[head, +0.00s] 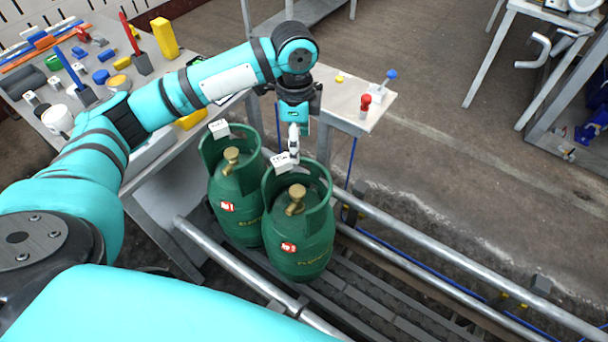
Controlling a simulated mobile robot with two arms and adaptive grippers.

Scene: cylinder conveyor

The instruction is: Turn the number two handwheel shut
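Two green gas cylinders stand side by side on the conveyor. The left cylinder (238,205) has a red-and-white label that appears to read No 1; the right cylinder (300,248) has one that appears to read No 2. Each has a brass valve inside its collar: the number one valve (231,159) and the number two valve (296,198). The wheel's opening state is too small to tell. My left gripper (293,143) points down near the back rim of the number two collar, apart from its brass valve; its finger gap is unclear. My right gripper is out of view.
A workbench (350,118) stands behind the cylinders, with a red-topped fitting (366,102) and a blue-topped one (389,77). A metal rail (420,240) runs along the conveyor's far side. The floor at right is mostly clear.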

